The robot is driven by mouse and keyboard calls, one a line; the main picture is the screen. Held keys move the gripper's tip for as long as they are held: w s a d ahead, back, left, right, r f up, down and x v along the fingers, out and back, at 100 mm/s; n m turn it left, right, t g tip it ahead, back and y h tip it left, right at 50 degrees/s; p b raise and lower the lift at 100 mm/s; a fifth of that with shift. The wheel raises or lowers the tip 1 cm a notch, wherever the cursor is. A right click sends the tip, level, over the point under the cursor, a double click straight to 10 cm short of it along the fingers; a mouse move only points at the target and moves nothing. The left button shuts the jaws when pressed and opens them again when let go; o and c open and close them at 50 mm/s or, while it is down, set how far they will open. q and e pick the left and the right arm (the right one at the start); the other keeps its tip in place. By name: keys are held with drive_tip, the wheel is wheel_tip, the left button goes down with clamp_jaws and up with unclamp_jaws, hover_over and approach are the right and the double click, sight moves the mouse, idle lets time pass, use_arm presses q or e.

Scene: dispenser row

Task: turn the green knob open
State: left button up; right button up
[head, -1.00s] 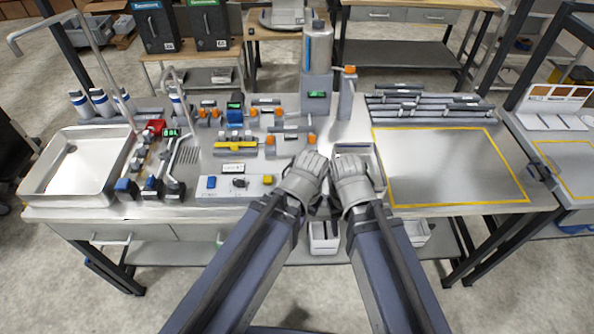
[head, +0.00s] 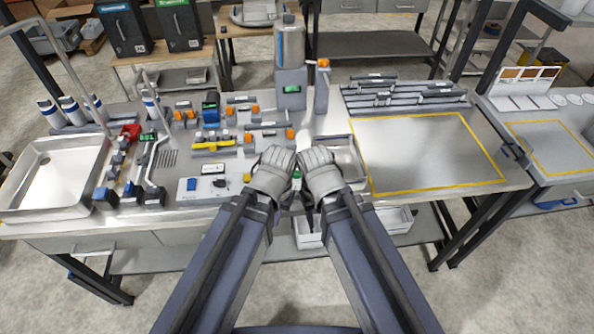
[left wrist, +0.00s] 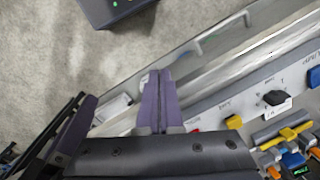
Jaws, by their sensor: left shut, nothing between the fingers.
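A small green spot (head: 297,174) shows between my two grippers at the bench's front edge in the head view; I cannot tell whether it is the green knob. My left gripper (head: 279,153) is shut and empty near the right end of a white control panel (head: 207,192). It shows in the left wrist view (left wrist: 160,76), with its fingers together and apart from the panel. That panel carries a blue knob (head: 192,184), a black switch (left wrist: 274,97), a yellow knob (left wrist: 234,121) and a red part (left wrist: 195,130). My right gripper (head: 314,155) is beside the left; its jaws are unclear.
Pipes and valves with orange handles (head: 290,133) stand behind the panel. A metal sink tray (head: 55,175) is at the left. A tall dispenser (head: 289,75) stands at the back. A yellow-outlined area (head: 425,155) at the right is bare.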

sight(296, 172)
use_arm(q)
drive_tip(key=o, duration=0.6)
drive_tip(key=w+d+r+m+p, duration=0.1)
drive_tip(key=w+m, duration=0.1)
drive_tip(key=w, duration=0.1)
drive_tip(key=w+d+r+m+p, duration=0.1)
drive_tip(key=w, duration=0.2)
drive_tip(key=w+d+r+m+p, duration=0.1)
drive_tip(key=w+m, duration=0.1)
drive_tip(key=w, duration=0.1)
drive_tip(key=shift+w+r+m+p, duration=0.15)
drive_tip(key=shift+r+m+p, duration=0.15)
drive_tip(key=shift+r+p, duration=0.05)
drive_tip(key=shift+o, duration=0.4)
drive_tip(key=w+d+r+m+p, duration=0.1)
drive_tip(key=w+m, duration=0.3)
drive_tip(key=w, duration=0.1)
drive_tip(key=w+d+r+m+h+p, duration=0.1)
drive_tip(key=w+m, duration=0.1)
drive_tip(key=w, duration=0.1)
drive_tip(key=shift+d+r+p, duration=0.3)
drive_tip(key=shift+r+p, duration=0.05)
drive_tip(key=shift+w+d+m, duration=0.15)
drive_tip(key=shift+w+m, duration=0.3)
drive_tip(key=shift+m, duration=0.15)
drive_tip(key=shift+s+f, duration=0.1)
wheel_tip(296, 172, down, 8)
drive_tip(key=b, duration=0.8)
drive_tip(key=shift+r, duration=0.2)
clamp_jaws()
